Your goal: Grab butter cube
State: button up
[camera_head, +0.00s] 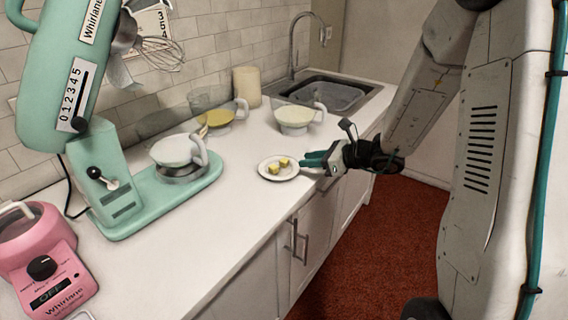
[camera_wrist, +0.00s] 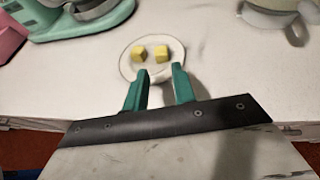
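Two yellow butter cubes sit side by side on a small white plate (camera_head: 278,174) near the counter's front edge. In the head view one cube (camera_head: 284,162) is farther right and the other cube (camera_head: 274,169) is nearer. In the wrist view they show as a left cube (camera_wrist: 138,53) and a right cube (camera_wrist: 161,53). My gripper (camera_head: 304,159) has green fingers, spread apart with nothing between them. It is at the plate's right side in the head view. In the wrist view the fingertips (camera_wrist: 158,75) are at the plate's near rim, short of the cubes.
A teal stand mixer (camera_head: 150,195) with a bowl and a pink appliance (camera_head: 45,262) stand on the left. Glass bowls, one with yellow contents (camera_head: 214,118) and one pale (camera_head: 293,118), stand behind the plate. A sink (camera_head: 325,93) is at the back. Counter around the plate is clear.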

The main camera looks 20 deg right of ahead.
aim_at(286, 160)
jog(key=shift+w+a+f, duration=0.15)
jog(key=shift+w+f, duration=0.15)
jog(key=shift+w, duration=0.05)
jog(key=x, duration=0.7)
jog(key=shift+a+r, duration=0.1)
jog(key=shift+r, duration=0.15)
grip_shut()
